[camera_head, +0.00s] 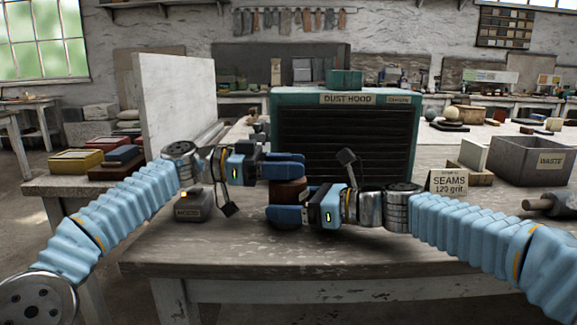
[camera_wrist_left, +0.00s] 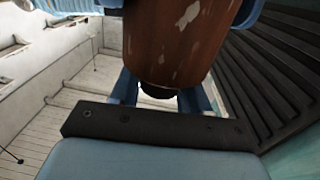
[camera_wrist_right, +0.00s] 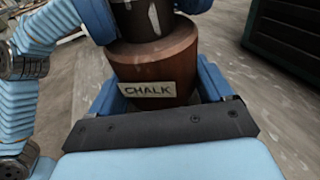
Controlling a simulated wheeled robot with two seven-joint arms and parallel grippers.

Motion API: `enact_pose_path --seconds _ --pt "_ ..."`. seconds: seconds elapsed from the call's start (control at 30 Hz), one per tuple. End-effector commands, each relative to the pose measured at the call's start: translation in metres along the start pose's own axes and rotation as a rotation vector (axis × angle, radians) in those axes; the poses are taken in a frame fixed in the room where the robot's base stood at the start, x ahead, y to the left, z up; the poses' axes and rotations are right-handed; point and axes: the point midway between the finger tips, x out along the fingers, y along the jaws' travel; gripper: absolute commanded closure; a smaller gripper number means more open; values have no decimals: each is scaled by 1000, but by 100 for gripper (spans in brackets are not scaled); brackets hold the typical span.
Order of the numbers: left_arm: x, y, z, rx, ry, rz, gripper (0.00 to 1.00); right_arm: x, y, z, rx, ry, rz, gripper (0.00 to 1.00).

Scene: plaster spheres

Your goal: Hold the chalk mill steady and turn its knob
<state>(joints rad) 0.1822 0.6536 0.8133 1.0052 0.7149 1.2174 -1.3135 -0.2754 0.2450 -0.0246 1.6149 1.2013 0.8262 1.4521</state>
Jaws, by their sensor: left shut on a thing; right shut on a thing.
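The chalk mill (camera_head: 288,192) is a reddish-brown cylinder standing upright between my two grippers at the table's middle. My right gripper (camera_head: 286,215) is shut around its lower body, and a "CHALK" label (camera_wrist_right: 149,89) faces the right wrist camera. My left gripper (camera_head: 287,168), just above, is shut on the mill's upper part, which looks darker and chipped in the right wrist view (camera_wrist_right: 141,18). In the left wrist view, the chipped brown mill (camera_wrist_left: 175,45) fills the top, with a small dark end piece (camera_wrist_left: 158,91) below it. My fingers partly hide the mill.
The teal dust hood (camera_head: 345,140) stands close behind the mill. A small grey labelled block (camera_head: 192,208) sits left of it under my left arm. A "SEAMS" card (camera_head: 449,183) and a grey waste bin (camera_head: 540,160) are at right. The front of the table is clear.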

Motion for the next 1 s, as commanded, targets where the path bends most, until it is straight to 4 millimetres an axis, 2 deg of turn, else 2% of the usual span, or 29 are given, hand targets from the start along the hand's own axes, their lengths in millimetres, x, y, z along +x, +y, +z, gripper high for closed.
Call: enact_pose_path --seconds 0.3,0.83,0.87,0.97,1.0 --pt "0 0 -3 1 6 112 84 1 1 -2 1 4 4 51" --pt "-1 0 -2 0 3 130 84 1 1 -2 0 5 3 51" --pt "-1 0 -2 0 3 130 50 1 1 -2 0 5 3 51" --pt "-1 0 -1 -1 3 130 34 1 1 -2 1 4 3 51" --pt "-1 0 -1 -1 2 131 33 1 1 -2 1 4 3 51"
